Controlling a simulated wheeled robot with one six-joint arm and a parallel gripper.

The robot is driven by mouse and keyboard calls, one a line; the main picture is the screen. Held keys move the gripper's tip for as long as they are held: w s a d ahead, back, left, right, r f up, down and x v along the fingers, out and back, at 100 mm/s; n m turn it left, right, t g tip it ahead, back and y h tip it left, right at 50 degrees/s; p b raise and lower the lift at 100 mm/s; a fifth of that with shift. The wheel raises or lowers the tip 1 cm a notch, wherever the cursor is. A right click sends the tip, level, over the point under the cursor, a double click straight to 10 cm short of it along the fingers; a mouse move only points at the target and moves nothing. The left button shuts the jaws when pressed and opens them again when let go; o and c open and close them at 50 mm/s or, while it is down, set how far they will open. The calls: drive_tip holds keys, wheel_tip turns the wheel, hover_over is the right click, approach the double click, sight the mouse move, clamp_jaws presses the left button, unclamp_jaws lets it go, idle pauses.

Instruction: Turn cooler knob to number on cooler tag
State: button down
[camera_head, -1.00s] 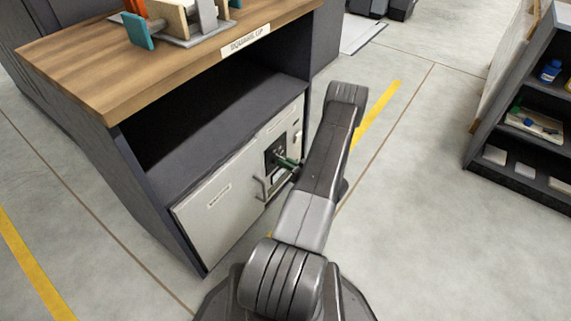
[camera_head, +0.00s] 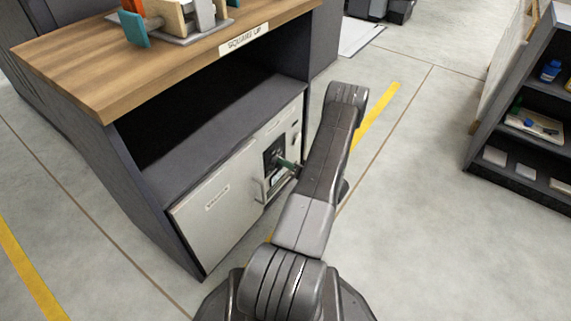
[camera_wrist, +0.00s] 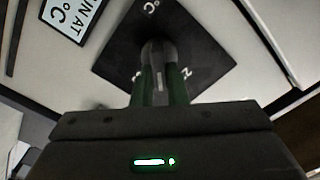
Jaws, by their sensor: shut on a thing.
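The cooler (camera_head: 225,190) is the pale cabinet front set low in the dark bench. Its black dial plate (camera_head: 273,152) shows in the head view, and it fills the upper middle of the wrist view (camera_wrist: 203,50) as a tilted square with pale markings. The dark grey knob (camera_wrist: 157,58) is at the plate's centre, with a light pointer line. My gripper (camera_wrist: 160,85) is shut on the knob, its green fingers on both sides.
A wooden worktop (camera_head: 150,60) with a fixture (camera_head: 180,15) and a "SQUARE UP" label is above the cooler. A handle (camera_head: 264,188) stands out just left of my gripper. A dark shelf (camera_head: 530,130) is at right. The floor between is clear.

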idle(0.3)
drive_tip(key=c, duration=1.4)
unclamp_jaws()
drive_tip(key=shift+c, duration=0.2)
drive_tip(key=p+v, duration=0.3)
drive_tip(key=v, duration=1.1)
drive_tip(key=shift+a, duration=0.1)
drive_tip(key=b+x, duration=0.3)
drive_tip(key=x, duration=1)
drive_tip(key=shift+w+a, duration=0.3)
drive_tip(key=shift+d, duration=0.1)
